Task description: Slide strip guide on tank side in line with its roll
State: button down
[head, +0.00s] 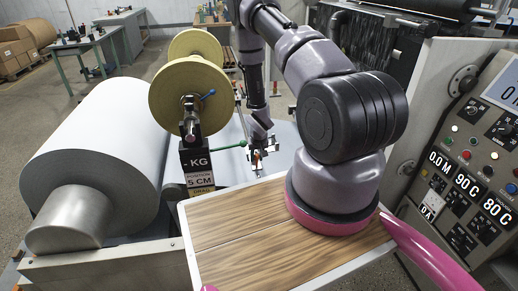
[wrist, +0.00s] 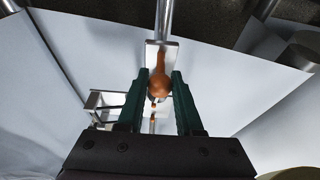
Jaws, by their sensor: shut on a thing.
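In the wrist view my gripper (wrist: 161,74) has its two green fingers shut on an orange-brown rounded knob (wrist: 160,84). The knob sits in front of a small pale metal plate (wrist: 172,51) at the end of a shiny rod (wrist: 164,18); these look like parts of the strip guide. A small metal frame (wrist: 97,101) shows left of the fingers. In the head view my gripper (head: 258,166) is low behind the wooden board, right of the two yellowish roll discs, the near one (head: 170,92) and the far one (head: 193,43). The guide is too small there to judge its alignment.
A large white paper roll (head: 105,140) fills the left. A wooden-topped board (head: 240,235) lies in front, and a control panel (head: 480,160) stands at right. White sheet (wrist: 70,55) surrounds the gripper.

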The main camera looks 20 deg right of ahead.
jog(key=shift+s+a, duration=0.25)
jog(key=shift+s, duration=1.05)
jog(key=c, duration=0.6)
grip_release()
jog(key=shift+s, duration=0.1)
jog(key=shift+o, duration=0.2)
jog(key=shift+r, duration=0.1)
jog(key=s+a+r+m+t, duration=0.1)
jog(key=s+a+r, duration=0.1)
jog(key=r, duration=1.8)
jog(key=s+a+r+m+t, duration=0.1)
jog(key=s+r, duration=0.1)
jog(key=r, duration=1.9)
jog(key=s+a+r+t+y, duration=0.1)
jog(key=s+a+r, duration=0.1)
jog(key=s+r, duration=0.7)
jog(key=s+a+r+y, duration=0.1)
jog(key=s+a+r, duration=0.2)
jog(key=s+r, duration=0.7)
jog(key=shift+s+a+r+t+y, duration=0.3)
jog(key=shift+r+t, duration=0.1)
jog(key=shift+r, duration=0.2)
